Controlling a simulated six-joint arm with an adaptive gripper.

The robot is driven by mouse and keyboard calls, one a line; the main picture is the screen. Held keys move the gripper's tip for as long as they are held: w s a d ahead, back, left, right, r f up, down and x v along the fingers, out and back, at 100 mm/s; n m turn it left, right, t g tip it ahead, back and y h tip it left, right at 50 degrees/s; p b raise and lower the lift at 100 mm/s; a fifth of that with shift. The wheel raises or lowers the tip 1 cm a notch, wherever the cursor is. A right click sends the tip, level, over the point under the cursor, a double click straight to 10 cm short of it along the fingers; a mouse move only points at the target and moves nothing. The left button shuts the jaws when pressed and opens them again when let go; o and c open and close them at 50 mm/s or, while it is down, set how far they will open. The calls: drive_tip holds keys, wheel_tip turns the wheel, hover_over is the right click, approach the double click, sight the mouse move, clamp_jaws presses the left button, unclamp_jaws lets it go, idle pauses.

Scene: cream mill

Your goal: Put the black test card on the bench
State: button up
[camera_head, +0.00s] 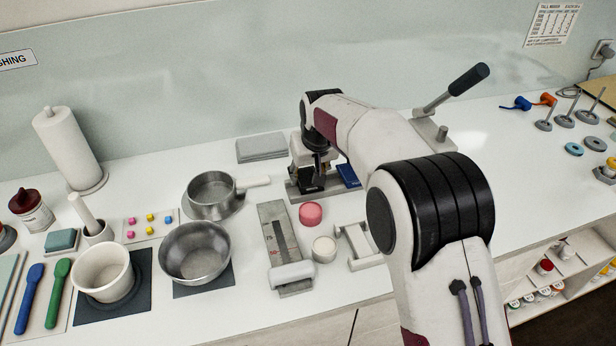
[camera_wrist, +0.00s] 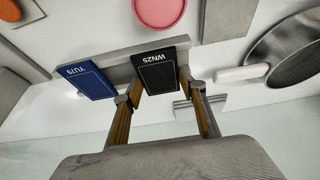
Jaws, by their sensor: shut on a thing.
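The black test card (camera_wrist: 158,72), marked WN25, is between the fingers of my gripper (camera_wrist: 160,84) in the wrist view. The fingers are shut on its two side edges. The card is at a grey rack (camera_wrist: 122,72); I cannot tell whether it is seated in it or just clear. A blue card (camera_wrist: 86,81), marked YU75, stands in the rack beside it. In the head view my gripper (camera_head: 313,168) is over the rack (camera_head: 298,195) at the back of the white bench (camera_head: 375,283), and my arm hides part of it.
A pan (camera_head: 211,190) and a steel bowl (camera_head: 195,252) are to the left. A grey stack (camera_head: 262,148) lies behind.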

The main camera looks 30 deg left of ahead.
drive_tip(key=shift+r, duration=1.45)
drive_tip(key=shift+s+d+f, duration=0.1)
drive_tip(key=shift+s+d, duration=6.2)
drive_tip(key=shift+d, duration=0.05)
drive_tip(key=shift+m, duration=0.3)
drive_tip(key=shift+s+d+f+m+t, duration=0.25)
drive_tip(key=shift+d+m+t, duration=0.05)
drive_tip(key=shift+d+m, duration=0.25)
drive_tip(key=w+d+r+m+h, duration=0.1)
drive_tip(key=w+d+m, duration=0.2)
drive_tip(key=d, duration=0.9)
drive_tip(key=w+d+r+m+h, duration=0.2)
drive_tip(key=d+m, duration=0.2)
drive_tip(key=d, duration=0.8)
drive_tip(key=w+d+r+m+h, duration=0.1)
drive_tip(key=w+d+r+m, duration=0.1)
drive_tip(key=d, duration=1.1)
drive_tip(key=shift+w+m+t+h, duration=0.3)
drive_tip(key=shift+w+m, duration=0.55)
drive_tip(key=shift+w, duration=0.1)
